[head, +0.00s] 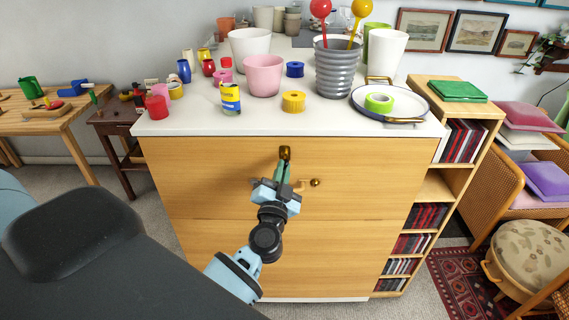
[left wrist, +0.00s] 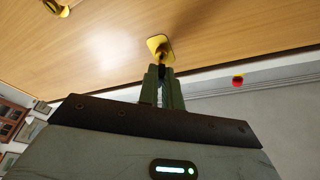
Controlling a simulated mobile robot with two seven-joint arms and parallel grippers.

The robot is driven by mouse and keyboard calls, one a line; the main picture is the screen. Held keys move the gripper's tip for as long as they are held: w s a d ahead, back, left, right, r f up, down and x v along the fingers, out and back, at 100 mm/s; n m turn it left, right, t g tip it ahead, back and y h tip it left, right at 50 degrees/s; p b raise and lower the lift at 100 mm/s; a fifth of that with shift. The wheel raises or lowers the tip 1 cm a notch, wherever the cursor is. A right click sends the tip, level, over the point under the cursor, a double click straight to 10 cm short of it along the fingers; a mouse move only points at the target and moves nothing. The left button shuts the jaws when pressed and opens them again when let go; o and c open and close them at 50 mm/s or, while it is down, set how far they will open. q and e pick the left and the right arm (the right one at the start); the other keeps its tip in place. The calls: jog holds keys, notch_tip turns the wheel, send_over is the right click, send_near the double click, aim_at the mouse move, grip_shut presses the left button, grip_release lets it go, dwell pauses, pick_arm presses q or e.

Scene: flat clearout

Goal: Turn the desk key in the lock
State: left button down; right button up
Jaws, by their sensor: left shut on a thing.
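The desk is a wooden cabinet (head: 215,185) with a pale top. A brass lock plate (head: 285,152) sits high on its front, and it also shows in the left wrist view (left wrist: 158,43). My left gripper (head: 283,166) is at the lock, its green fingers pointing at the plate. In the left wrist view its fingers (left wrist: 161,75) are shut on the desk key (left wrist: 162,60), a small brass piece right at the plate. The fingers hide most of the key, so I cannot tell how far it is in or turned. My right gripper is not in view.
A round brass knob (head: 315,183) is right of my left gripper. The white top (head: 200,124) holds a pink pot (head: 263,75), a ribbed grey pot (head: 336,70), a tray (head: 415,104) and several small jars. A bookshelf (head: 434,187) stands against the right side.

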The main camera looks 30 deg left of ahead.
pick_arm(q)
jog(key=m, duration=0.2)
jog(key=m+h, duration=0.1)
jog(key=m, duration=0.1)
jog(key=shift+a+r, duration=0.1)
jog(key=shift+r, duration=0.1)
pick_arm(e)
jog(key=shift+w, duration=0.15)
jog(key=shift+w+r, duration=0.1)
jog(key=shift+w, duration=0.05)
pick_arm(q)
jog(key=m+h, duration=0.1)
jog(key=m, duration=0.3)
jog(key=shift+r+g, duration=0.15)
jog(key=shift+g, duration=0.15)
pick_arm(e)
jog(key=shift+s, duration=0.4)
